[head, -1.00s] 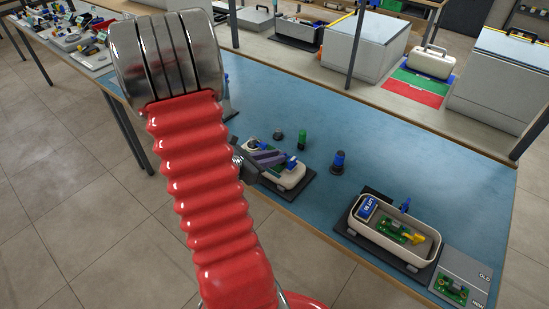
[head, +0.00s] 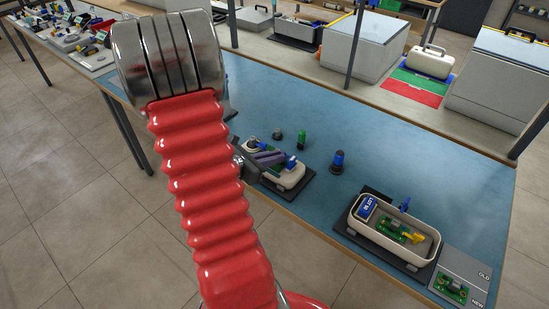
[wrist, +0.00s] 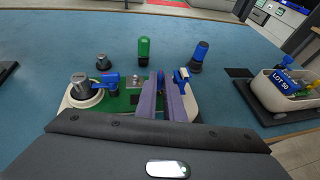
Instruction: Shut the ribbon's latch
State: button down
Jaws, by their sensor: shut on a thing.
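An opened monitor unit, a pale housing (head: 292,180) with a green board inside (wrist: 122,102), sits on a dark mat on the blue bench. My gripper (wrist: 162,84) has two purple fingers reaching down over the board. They stand close together on a small part between the tips, mostly hidden by the fingers. A blue lever-like piece (wrist: 182,76) stands just right of the right finger; it also shows in the head view (head: 291,162). Another blue lever (wrist: 104,81) lies on the left, beside a metal cylinder (wrist: 80,82). I cannot tell for sure which piece is the ribbon's latch.
A green capped cylinder (wrist: 144,50), a blue capped one (wrist: 199,55) and a small dark knob (wrist: 103,62) stand behind the unit. A pale tray (head: 384,241) labelled LOT 50 is on the right, near an OLD/NEW plate (head: 467,267).

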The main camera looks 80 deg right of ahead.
jog(key=shift+w+d+m+g+y, duration=0.15)
jog(key=shift+d+m+g+y, duration=0.15)
jog(key=shift+m+y, duration=0.1)
jog(key=shift+w+d+m+g+y, duration=0.15)
jog(key=shift+m+g+y, duration=0.15)
jog(key=shift+m+g, duration=0.2)
jog(key=shift+w+d+m+g+y, duration=0.1)
jog(key=shift+d+m+g+y, duration=0.1)
jog(key=shift+m+g+y, duration=0.7)
jog(key=shift+w+d+m+g+y, duration=0.1)
jog(key=shift+d+m+g+y, duration=0.2)
jog(key=shift+m+y, duration=0.6)
jog(key=shift+s+d+m+g+y, duration=0.1)
jog(key=shift+m+g+y, duration=0.35)
jog(key=shift+m+y, duration=0.45)
jog(key=shift+w+d+m+g+y, duration=0.15)
jog(key=shift+m+g+y, duration=0.2)
jog(key=shift+m+y, duration=0.5)
jog(key=c, duration=2.2)
grip_release()
jog(key=shift+o, duration=0.2)
jog(key=shift+w+a, duration=0.1)
